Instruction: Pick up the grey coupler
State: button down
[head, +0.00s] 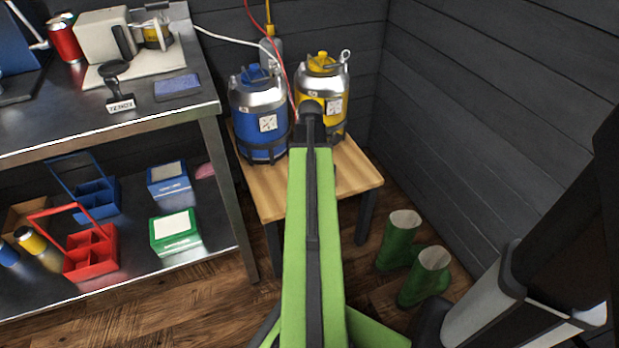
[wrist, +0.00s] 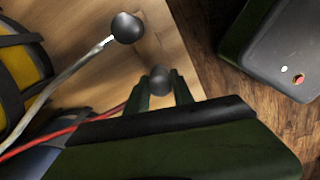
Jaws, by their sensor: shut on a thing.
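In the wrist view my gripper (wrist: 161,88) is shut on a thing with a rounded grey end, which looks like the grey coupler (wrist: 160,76). Only this end shows between the two dark green fingers; the rest is hidden behind the gripper. A red hose (wrist: 68,131) runs in from the left toward the gripper. In the head view my green arm reaches to the front of the two kegs, and its far end hides the fingers and what they hold.
A blue keg (head: 260,114) and a yellow keg (head: 323,83) stand on a small wooden table (head: 356,174). A metal rod with a dark ball (wrist: 127,27) is close to my gripper. Green boots (head: 399,238) stand right of the table; a steel bench (head: 165,107) is left.

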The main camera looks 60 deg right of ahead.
jog(key=shift+r, duration=0.1)
notch_tip(320, 180, up, 4)
jog(key=p, duration=0.4)
jog(key=shift+r+p, duration=0.25)
jog(key=shift+p, duration=0.1)
jog(key=s+d+r+p, duration=0.1)
jog(key=s+r+p, duration=0.5)
jog(key=s, duration=0.5)
jog(key=shift+s+d+r, duration=0.15)
jog(key=shift+s+d, duration=0.1)
jog(key=shift+s, duration=0.05)
jog(key=shift+w, duration=0.15)
